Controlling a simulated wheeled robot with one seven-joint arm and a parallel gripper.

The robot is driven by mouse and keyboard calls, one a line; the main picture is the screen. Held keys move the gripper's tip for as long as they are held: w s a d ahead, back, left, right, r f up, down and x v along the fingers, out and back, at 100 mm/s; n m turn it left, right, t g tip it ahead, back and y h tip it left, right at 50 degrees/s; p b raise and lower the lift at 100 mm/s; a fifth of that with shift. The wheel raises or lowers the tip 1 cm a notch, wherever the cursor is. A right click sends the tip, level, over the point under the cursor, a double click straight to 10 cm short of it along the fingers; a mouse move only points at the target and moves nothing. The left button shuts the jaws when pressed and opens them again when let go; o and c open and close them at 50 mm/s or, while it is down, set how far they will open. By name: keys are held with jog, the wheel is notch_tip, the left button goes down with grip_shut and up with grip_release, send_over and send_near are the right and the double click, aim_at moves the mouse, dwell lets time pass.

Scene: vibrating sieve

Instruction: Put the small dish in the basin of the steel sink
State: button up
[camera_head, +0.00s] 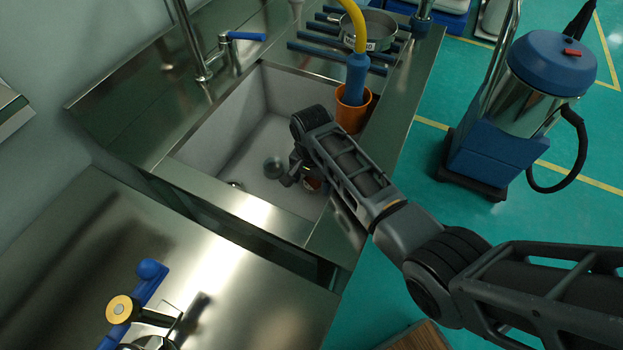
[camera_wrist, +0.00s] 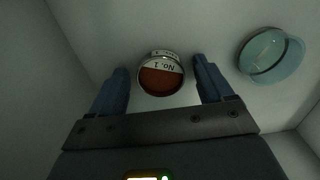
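A small round dish (camera_wrist: 162,80) with a label reading "No. 1" and reddish-brown contents shows in the wrist view, just beyond and between the fingertips. My gripper (camera_wrist: 159,66) has its two blue fingers apart, with a gap on each side of the dish. In the head view my gripper reaches down into the pale basin of the steel sink (camera_head: 236,140), and a reddish bit of the dish (camera_head: 312,183) shows beside it. My wrist hides the rest. The dish appears to be on or close to the basin floor; the exact height is unclear.
A clear glass dish (camera_wrist: 271,56) lies in the basin at the right of the wrist view; it also shows in the head view (camera_head: 274,166). An orange cup (camera_head: 351,112) with a yellow-and-blue hose end stands on the sink's right rim. A sieve (camera_head: 368,28) sits behind on bars.

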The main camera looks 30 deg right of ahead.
aim_at(312, 186)
jog(key=shift+r, duration=0.1)
notch_tip(312, 186, up, 12)
dwell(0.6)
jog(key=shift+r, duration=0.1)
